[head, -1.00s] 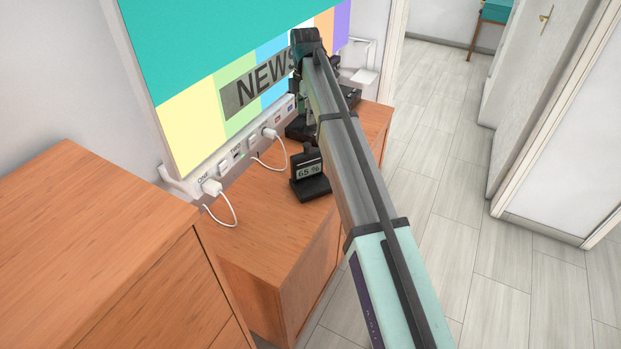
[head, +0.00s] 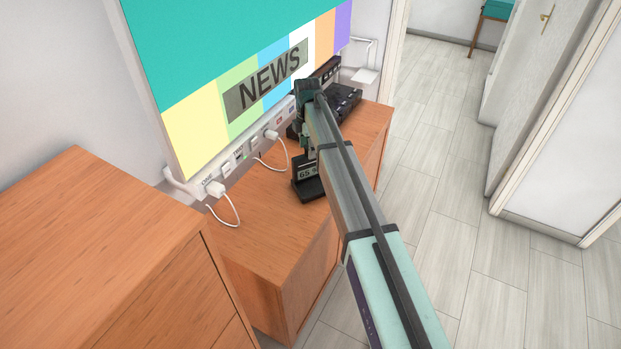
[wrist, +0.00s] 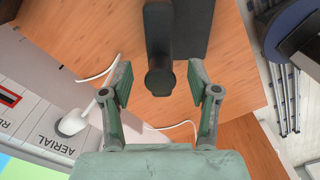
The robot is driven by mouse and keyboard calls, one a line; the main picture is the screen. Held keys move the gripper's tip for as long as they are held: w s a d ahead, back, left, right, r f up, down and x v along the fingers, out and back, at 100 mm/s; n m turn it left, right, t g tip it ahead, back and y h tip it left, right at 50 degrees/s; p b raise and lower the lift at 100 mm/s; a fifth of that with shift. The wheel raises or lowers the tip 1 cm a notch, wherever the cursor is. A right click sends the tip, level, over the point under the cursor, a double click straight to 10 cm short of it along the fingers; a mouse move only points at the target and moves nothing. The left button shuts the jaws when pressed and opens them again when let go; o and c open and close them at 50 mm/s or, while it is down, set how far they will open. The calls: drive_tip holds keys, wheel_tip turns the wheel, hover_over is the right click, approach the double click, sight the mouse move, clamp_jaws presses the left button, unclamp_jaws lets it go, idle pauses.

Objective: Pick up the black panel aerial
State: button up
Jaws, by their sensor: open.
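My gripper (wrist: 160,84) is open, with a finger on each side of a narrow black upright part (wrist: 158,45) that has a rounded end. A flat black piece (wrist: 194,28) lies beside it; I cannot tell for certain whether these are the panel aerial. In the head view my gripper (head: 308,92) is over the sideboard in front of the screen, and my arm hides part of what is below. A black stand reading "65 %" (head: 308,184) sits on the sideboard, partly behind my arm. No contact with the fingers shows.
A large screen showing "NEWS" (head: 268,82) stands behind, with a labelled socket strip below it. A white plug (wrist: 72,124) and cable are at the "AERIAL" socket. A black box (head: 342,100) stands beyond the gripper. A taller wooden cabinet (head: 95,235) is at left.

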drive_tip(key=p, duration=0.2)
hover_over(312, 172)
drive_tip(key=a, duration=0.2)
drive_tip(key=shift+w+d+f, duration=0.15)
drive_tip(key=shift+w+f, duration=0.1)
drive_tip(key=shift+f, duration=0.8)
drive_tip(key=shift+w+d+f, duration=0.1)
drive_tip(key=shift+w+f, duration=0.1)
drive_tip(key=shift+f, duration=0.85)
clamp_jaws()
drive_tip(key=shift+r+b, duration=0.1)
drive_tip(key=shift+b, duration=0.2)
